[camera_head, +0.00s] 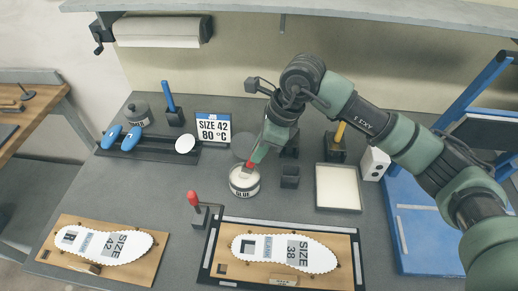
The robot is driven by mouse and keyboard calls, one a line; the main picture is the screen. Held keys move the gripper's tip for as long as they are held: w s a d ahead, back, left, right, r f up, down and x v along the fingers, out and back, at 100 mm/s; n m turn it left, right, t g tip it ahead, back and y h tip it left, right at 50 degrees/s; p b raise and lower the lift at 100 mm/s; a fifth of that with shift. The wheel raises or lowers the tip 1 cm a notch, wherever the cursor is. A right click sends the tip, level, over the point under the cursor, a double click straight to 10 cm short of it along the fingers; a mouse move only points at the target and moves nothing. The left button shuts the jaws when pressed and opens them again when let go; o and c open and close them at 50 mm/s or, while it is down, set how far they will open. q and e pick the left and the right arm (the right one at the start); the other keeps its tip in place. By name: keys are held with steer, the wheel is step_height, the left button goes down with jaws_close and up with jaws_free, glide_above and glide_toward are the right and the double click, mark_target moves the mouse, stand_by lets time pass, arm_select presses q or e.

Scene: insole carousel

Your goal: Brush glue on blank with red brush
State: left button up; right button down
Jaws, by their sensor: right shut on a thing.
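My right gripper (259,153) is shut on the red brush (248,167), of which only a small red part shows. The brush is at the mouth of the white glue jar (244,186), labelled GLUE; I cannot tell how deep its tip is. A white blank marked SIZE 38 (272,250) lies on a wooden board in a black frame at front centre. Another white blank marked SIZE 42 (92,246) lies on a wooden board at front left. My left gripper is not in view.
A sign (213,128) reads SIZE 42, 80 °C. A red-handled clamp (193,199) stands between the boards. A black holder with blue-handled parts (122,139) is at left. A pale tray (338,188) and blue frame (420,225) are at right.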

steer(key=shift+f, duration=0.15)
steer(key=shift+r+p, duration=1.35)
steer(key=shift+r, duration=2.25)
